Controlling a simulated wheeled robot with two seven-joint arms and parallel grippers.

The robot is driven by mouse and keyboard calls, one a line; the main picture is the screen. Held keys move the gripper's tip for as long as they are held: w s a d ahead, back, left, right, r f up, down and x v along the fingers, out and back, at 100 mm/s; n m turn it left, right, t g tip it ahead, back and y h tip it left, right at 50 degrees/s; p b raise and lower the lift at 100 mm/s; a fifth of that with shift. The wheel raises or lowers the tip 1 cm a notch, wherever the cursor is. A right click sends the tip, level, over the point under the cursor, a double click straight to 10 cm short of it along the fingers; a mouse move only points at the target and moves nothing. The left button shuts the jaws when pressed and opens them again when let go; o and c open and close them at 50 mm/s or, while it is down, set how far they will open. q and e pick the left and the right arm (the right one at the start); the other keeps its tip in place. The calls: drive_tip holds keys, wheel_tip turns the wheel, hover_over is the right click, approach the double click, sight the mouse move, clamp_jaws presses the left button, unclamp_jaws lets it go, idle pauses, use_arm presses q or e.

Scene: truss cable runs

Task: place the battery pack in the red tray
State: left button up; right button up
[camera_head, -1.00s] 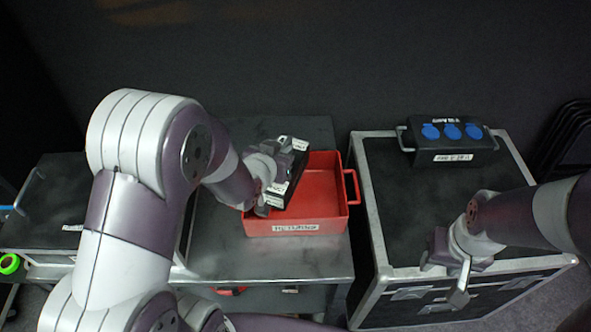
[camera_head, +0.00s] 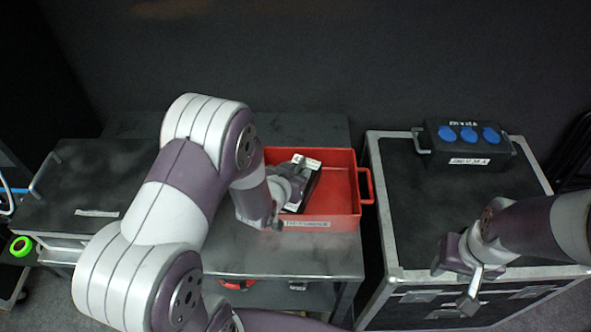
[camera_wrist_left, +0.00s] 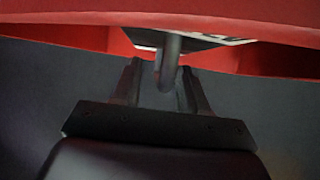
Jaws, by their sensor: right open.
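The battery pack (camera_head: 311,190), black with white labels, is in the left half of the red tray (camera_head: 345,211) and looks tilted. Whether it rests on the tray floor is hidden. My left gripper (camera_head: 283,190) is at the pack's near left side, over the tray's left part. In the left wrist view, its fingers (camera_wrist_left: 160,85) stand on either side of the pack's grey handle (camera_wrist_left: 168,62), and the pack's underside and label (camera_wrist_left: 205,39) show beyond the red tray wall (camera_wrist_left: 260,60). My right gripper (camera_head: 468,283) is open and empty, by the right case's front edge.
The tray stands on a grey metal surface (camera_head: 285,255). To its right is a black case (camera_head: 415,215) with a box of blue sockets (camera_head: 468,144) at the back. Another dark case (camera_head: 85,185) is at the left. The tray's right half is clear.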

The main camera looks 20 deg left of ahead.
use_arm(q)
drive_tip(key=shift+r, duration=0.1)
drive_tip(key=s+r+g, duration=0.4)
drive_tip(key=s+g, duration=0.1)
drive_tip(key=s, duration=0.4)
drive_tip(key=s+a+r+n+g+y, duration=0.1)
drive_tip(key=s+r+g, duration=0.2)
drive_tip(key=s, duration=0.6)
drive_tip(key=g+p, duration=0.1)
drive_tip(key=g, duration=0.1)
drive_tip(key=shift+s+a+r+g, duration=0.2)
drive_tip(key=shift+r+g, duration=0.15)
drive_tip(key=shift+g, duration=0.05)
